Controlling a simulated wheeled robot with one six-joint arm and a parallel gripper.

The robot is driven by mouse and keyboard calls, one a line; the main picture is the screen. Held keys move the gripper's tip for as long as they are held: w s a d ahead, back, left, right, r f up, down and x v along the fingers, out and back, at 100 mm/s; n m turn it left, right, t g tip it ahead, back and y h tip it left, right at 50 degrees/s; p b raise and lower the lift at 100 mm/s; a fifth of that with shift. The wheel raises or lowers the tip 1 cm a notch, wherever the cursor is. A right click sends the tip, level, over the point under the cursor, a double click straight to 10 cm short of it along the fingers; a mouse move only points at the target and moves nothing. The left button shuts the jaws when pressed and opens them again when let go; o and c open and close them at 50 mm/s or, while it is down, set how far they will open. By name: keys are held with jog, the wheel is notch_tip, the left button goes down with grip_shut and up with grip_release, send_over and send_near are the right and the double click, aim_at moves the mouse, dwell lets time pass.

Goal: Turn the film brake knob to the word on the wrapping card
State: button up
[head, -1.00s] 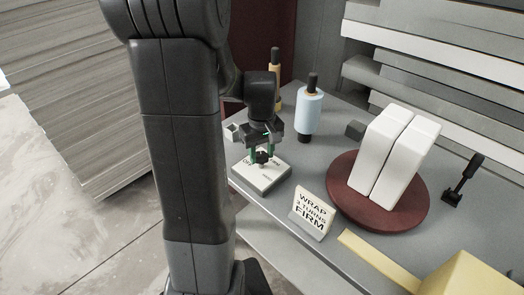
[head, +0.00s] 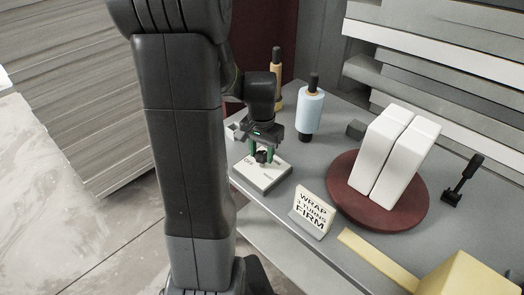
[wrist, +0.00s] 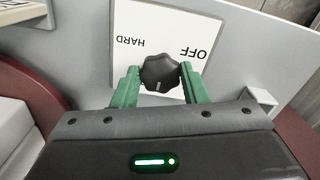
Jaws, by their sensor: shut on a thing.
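The film brake knob (wrist: 160,72) is black and lobed, on a white plate (wrist: 108,45). The plate's words "OFF" and "HARD" show upside down in the wrist view; its other side is hidden by my gripper. A short pale mark on the knob points down, toward my gripper body and away from those words. My gripper (wrist: 160,82) has its green fingers shut on the knob. In the head view, my gripper (head: 263,154) reaches down over the plate (head: 262,178). The wrapping card (head: 313,211) reads "WRAP 3 TURNS FIRM".
A dark red turntable (head: 345,200) with white blocks (head: 397,150) stands right of the plate. A pale blue film roll (head: 310,108) and a yellow roll (head: 277,90) stand behind my gripper. A black lever (head: 463,180) is at the right.

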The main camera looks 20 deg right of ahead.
aim_at(261, 155)
jog(key=shift+w+m, duration=0.1)
jog(key=shift+m, duration=1.8)
jog(key=o, duration=1)
jog(key=shift+c, duration=0.2)
jog(key=shift+r, duration=0.1)
notch_tip(261, 155, up, 14)
jog(key=shift+p, duration=0.45)
jog(key=shift+f, duration=0.25)
